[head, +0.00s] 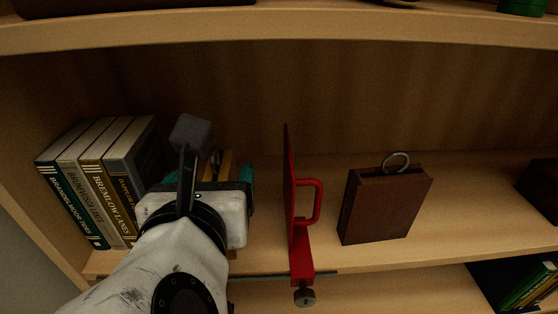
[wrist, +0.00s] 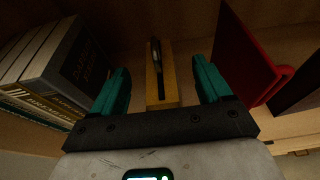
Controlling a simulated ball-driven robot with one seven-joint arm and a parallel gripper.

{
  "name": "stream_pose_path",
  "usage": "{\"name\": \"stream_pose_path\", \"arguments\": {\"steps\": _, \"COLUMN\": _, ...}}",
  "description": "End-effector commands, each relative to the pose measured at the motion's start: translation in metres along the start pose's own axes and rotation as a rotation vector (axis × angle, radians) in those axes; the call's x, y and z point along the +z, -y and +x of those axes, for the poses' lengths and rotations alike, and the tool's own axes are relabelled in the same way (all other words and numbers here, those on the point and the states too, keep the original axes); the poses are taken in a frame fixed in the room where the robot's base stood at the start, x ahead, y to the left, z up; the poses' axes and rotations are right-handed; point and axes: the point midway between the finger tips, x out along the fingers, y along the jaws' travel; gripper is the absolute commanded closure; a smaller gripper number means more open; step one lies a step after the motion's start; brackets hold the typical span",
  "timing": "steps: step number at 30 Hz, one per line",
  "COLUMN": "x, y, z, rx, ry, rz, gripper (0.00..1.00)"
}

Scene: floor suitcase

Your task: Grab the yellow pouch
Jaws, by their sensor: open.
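The yellow pouch (wrist: 153,90) stands on the shelf in the wrist view, with a dark strip or handle along its top. It lies ahead of and between the two teal fingers of my gripper (wrist: 161,85), which are open and apart from it on both sides. In the head view my gripper (head: 222,172) reaches into the shelf, and only a small part of the yellow pouch (head: 225,160) shows behind it. The rest of the pouch is hidden there by my wrist.
Several upright books (head: 100,170) stand close to the left of my gripper. A red panel with a handle (head: 291,200), clamped at the shelf edge, stands close to the right. A brown box with a ring (head: 384,207) is farther right. An upper shelf board (head: 300,34) runs overhead.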

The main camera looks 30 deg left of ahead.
Motion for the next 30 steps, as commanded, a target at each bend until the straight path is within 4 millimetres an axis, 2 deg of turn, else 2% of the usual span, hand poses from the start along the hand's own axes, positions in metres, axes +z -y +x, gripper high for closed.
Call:
{"name": "stream_pose_path", "arguments": {"steps": 6, "x": -0.002, "y": 0.001, "z": 0.028, "rx": -0.001, "ry": -0.001, "rz": 0.000, "gripper": 0.22}}
{"name": "stream_pose_path", "arguments": {"steps": 15, "x": -0.003, "y": 0.001, "z": 0.033, "rx": 0.000, "ry": 0.000, "rz": 0.001, "gripper": 0.22}}
{"name": "stream_pose_path", "arguments": {"steps": 30, "x": -0.003, "y": 0.001, "z": 0.032, "rx": -0.001, "ry": 0.000, "rz": 0.001, "gripper": 0.70}}
